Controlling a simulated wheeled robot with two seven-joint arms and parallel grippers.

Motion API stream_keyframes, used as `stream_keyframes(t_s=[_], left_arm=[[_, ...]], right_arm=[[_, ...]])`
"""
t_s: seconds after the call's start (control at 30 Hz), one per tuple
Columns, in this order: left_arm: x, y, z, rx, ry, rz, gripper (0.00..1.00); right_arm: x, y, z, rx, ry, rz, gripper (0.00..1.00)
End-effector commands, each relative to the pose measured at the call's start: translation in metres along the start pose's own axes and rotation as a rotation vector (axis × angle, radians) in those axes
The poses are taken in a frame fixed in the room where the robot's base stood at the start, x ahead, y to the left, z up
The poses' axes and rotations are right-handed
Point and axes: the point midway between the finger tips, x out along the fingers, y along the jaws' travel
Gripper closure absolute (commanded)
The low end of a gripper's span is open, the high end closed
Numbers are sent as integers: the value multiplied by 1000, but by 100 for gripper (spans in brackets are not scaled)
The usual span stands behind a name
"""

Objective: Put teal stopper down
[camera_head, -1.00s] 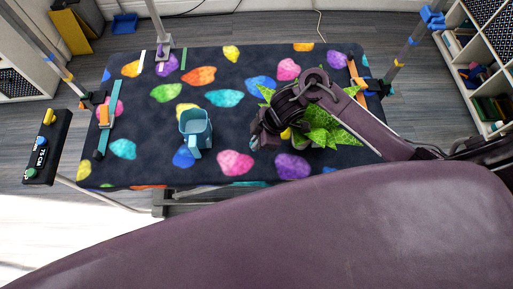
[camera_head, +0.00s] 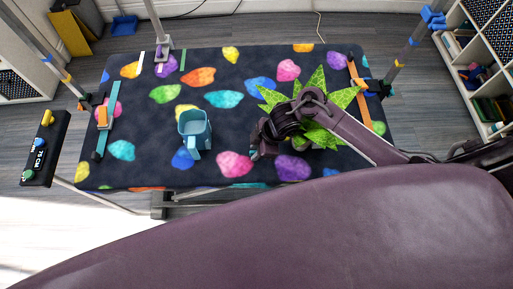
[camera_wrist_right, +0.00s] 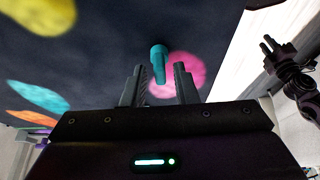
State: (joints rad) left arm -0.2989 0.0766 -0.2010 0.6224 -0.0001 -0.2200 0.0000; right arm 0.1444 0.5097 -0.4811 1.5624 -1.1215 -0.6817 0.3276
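The teal stopper (camera_wrist_right: 158,72) shows in the right wrist view between the two fingers of my right gripper (camera_wrist_right: 160,85), with a pink spot of the table cover behind it. Narrow dark gaps show between the stopper and both fingers, so the gripper looks open around it. I cannot tell whether the stopper touches the table. In the head view my right gripper (camera_head: 256,152) is low over the right-middle part of the dark grooming table (camera_head: 215,125), and I cannot make out the stopper there.
A blue pitcher (camera_head: 195,128) stands left of my right gripper. A green spiky plant-like thing (camera_head: 343,98) lies partly under my right arm. Straps (camera_head: 110,118) and posts stand at the table's sides. A dark control box (camera_head: 45,148) is at the left. Mid-table behind the gripper is clear.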

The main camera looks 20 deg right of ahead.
Motion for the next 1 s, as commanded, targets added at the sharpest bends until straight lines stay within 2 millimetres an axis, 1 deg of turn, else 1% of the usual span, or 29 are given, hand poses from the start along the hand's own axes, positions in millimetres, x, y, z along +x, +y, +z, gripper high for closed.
stream_keyframes(t_s=[0.27, 0.43, 0.57, 0.8, 0.9, 1.0], left_arm=[[0, -1, 1, 1, -2, -2, 75], [-2, -2, 2, 1, -4, -3, 75], [-4, -3, 2, 1, -4, -4, 75], [-6, -3, 2, 1, -5, -4, 75], [-7, -3, 2, 1, -5, -4, 75], [-6, -3, 2, 1, -5, -4, 75]], right_arm=[[0, 0, 0, 0, 0, 0, 69], [-11, 1, -1, -1, 0, 2, 69], [-34, 1, -1, -3, -1, 5, 69], [-87, 2, -1, -5, -1, 5, 69], [-103, 1, -1, -3, -2, 4, 69], [-115, 1, -1, -2, -1, 4, 69]])
